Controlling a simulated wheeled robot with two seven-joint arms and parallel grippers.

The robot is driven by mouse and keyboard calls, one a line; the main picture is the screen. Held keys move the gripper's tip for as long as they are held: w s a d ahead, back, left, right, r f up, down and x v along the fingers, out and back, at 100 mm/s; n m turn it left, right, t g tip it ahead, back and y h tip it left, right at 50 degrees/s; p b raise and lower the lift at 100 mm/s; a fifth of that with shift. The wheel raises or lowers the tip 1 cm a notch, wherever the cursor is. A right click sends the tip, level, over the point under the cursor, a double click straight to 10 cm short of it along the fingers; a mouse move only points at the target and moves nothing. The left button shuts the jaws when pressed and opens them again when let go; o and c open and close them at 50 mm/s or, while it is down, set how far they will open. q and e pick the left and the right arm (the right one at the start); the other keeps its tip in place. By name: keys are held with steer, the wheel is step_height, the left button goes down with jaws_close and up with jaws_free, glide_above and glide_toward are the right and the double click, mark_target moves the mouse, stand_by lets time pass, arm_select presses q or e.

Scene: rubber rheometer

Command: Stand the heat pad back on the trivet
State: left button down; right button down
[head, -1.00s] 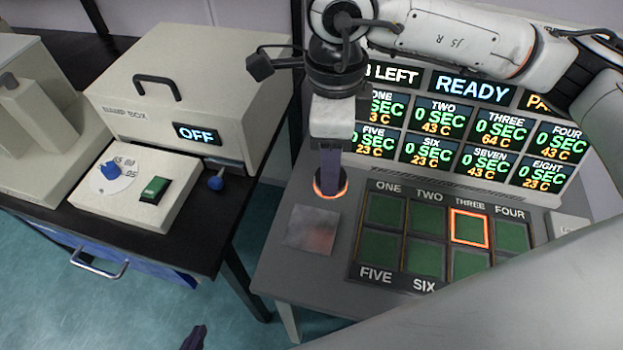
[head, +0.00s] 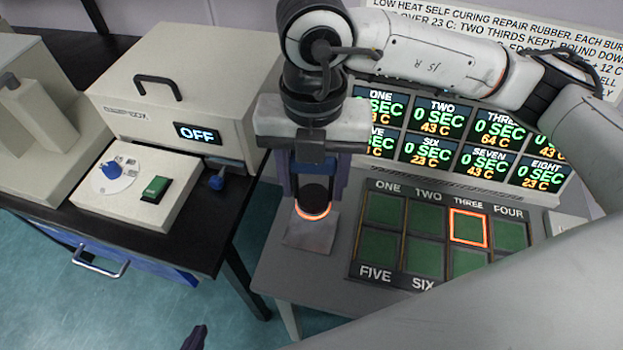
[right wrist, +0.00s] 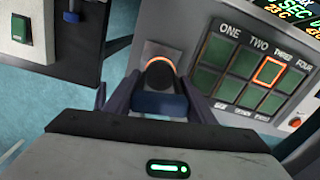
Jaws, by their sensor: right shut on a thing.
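The heat pad (head: 315,196) is a dark round piece with a glowing orange rim at its lower end. My right gripper (head: 313,186) is shut on it and holds it upright. The trivet (head: 308,238) is a grey square plate at the bench's left end. In the head view the pad overlaps the trivet's far part; I cannot tell whether they touch. The right wrist view shows the pad (right wrist: 160,76) between the fingers, with the trivet (right wrist: 164,50) partly hidden behind it. Only a dark tip of my left gripper (head: 194,338) shows at the bottom edge.
The panel of green cells (head: 425,215) lies right of the trivet, cell three outlined orange. The display board (head: 450,130) stands behind. A beige box (head: 190,90) reading OFF and a control block (head: 135,185) stand on the black table to the left, across a gap.

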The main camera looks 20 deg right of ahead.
mark_target(312, 197)
steer(key=shift+s+a+r+m, duration=0.1)
steer(key=shift+a+m, duration=0.1)
steer(key=shift+m, duration=0.7)
arm_select(q)
steer(key=shift+f, duration=0.1)
